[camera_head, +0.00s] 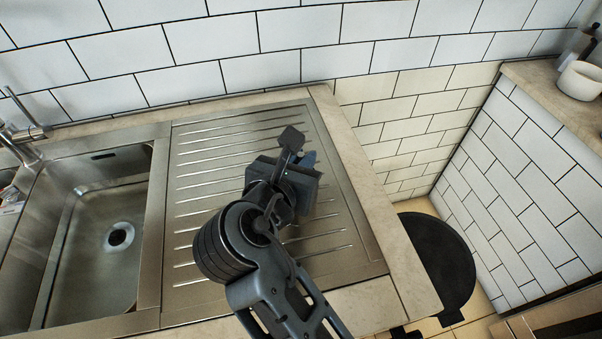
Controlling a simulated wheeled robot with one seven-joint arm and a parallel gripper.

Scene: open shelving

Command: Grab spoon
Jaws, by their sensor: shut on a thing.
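My gripper (299,170) is low over the ribbed steel drainboard, near its right side. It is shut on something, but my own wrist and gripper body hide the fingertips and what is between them. A small bluish patch shows beside the gripper, too small to identify. I cannot make out a spoon anywhere in this view.
The steel drainboard (205,160) looks bare around my arm. An empty sink basin (105,235) with a faucet (28,132) lies to the left. A tiled wall stands behind. A round black object (435,262) is below the counter's right edge. A white bowl (580,82) stands on the right counter.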

